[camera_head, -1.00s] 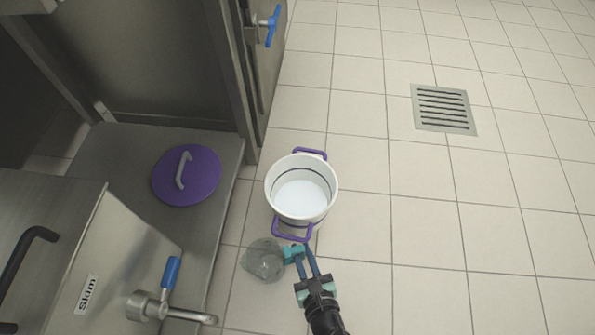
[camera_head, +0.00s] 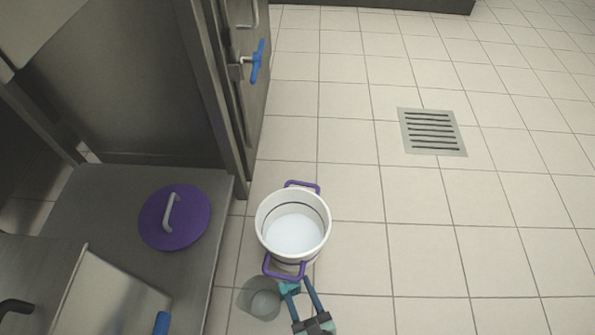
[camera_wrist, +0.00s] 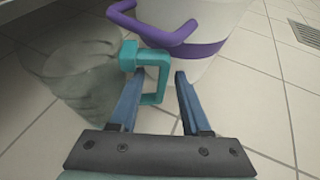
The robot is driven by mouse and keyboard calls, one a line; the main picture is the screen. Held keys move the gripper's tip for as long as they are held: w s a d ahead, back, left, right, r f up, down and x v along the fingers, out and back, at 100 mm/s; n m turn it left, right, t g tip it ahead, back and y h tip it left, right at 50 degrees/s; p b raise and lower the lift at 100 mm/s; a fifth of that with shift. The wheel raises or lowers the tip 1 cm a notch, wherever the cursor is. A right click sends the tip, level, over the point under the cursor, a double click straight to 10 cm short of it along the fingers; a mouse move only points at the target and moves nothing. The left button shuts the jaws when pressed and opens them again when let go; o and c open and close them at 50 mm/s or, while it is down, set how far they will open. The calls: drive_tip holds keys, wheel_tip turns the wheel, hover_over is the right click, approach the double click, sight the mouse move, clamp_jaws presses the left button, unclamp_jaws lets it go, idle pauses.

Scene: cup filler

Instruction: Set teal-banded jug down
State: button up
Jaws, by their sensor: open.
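The jug (camera_head: 262,299) is see-through and grey with a teal handle (camera_head: 287,290). It looks upright on the tiled floor, close beside a white bucket's near left side. In the wrist view the jug (camera_wrist: 80,75) is at the left, and its teal handle (camera_wrist: 161,78) reaches out to the right. My gripper (camera_wrist: 158,82) is open, with its two blue fingers on either side of the handle's upright bar and a gap at the right finger. In the head view my gripper (camera_head: 300,287) is at the bottom edge, partly cut off.
The white bucket (camera_head: 265,238) has purple handles and pale liquid inside; its near handle is just beyond the jug's handle. A steel platform (camera_head: 190,275) with a purple lid (camera_head: 175,218) is at the left. Open tiles and a floor drain (camera_head: 432,132) are to the right.

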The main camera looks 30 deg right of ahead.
drive_tip(key=p+v, duration=0.4)
drive_tip(key=v, duration=0.7)
drive_tip(key=shift+p, duration=0.35)
drive_tip(key=shift+s, duration=0.1)
